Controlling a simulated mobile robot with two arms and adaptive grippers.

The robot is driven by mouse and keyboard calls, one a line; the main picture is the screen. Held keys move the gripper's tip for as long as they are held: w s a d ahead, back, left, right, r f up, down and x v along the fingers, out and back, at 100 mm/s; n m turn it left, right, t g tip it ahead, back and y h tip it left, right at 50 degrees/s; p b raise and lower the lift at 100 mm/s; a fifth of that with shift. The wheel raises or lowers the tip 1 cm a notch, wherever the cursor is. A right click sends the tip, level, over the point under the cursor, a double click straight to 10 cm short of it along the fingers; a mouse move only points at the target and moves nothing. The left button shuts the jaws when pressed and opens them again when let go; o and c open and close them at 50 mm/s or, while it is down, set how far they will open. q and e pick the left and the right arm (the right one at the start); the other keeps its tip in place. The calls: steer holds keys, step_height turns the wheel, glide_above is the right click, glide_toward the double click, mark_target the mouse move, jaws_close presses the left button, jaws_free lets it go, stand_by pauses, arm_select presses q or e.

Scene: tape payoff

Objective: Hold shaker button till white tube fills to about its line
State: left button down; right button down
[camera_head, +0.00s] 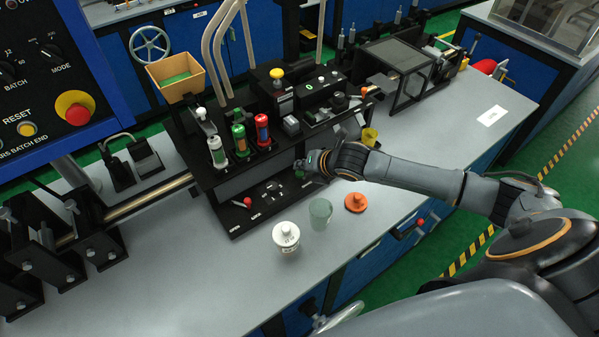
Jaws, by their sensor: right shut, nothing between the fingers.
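The white-capped tube (217,153) stands upright at the left of a row of three on the black machine, beside a green tube (240,141) and a red-capped one (263,131). Its fill level and line are too small to read. My right gripper (303,167) is shut and empty at the machine's front, to the right of the tubes. It is close to the lower control plate (262,212), which has small knobs and labels. I cannot tell which control is the shaker button or whether the fingers touch it. My left gripper is not in view.
A tan hopper (176,77) with green contents sits above the tubes. The bench's right end is mostly clear.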

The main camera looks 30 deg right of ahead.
mark_target(302, 175)
steer(key=shift+f, duration=0.75)
stand_by(1.5)
steer(key=shift+r, duration=0.15)
stand_by(0.8)
steer(key=shift+r+p, duration=0.75)
steer(key=shift+p, duration=0.1)
step_height(302, 175, up, 5)
steer(key=p, duration=0.5)
steer(key=shift+r, duration=0.1)
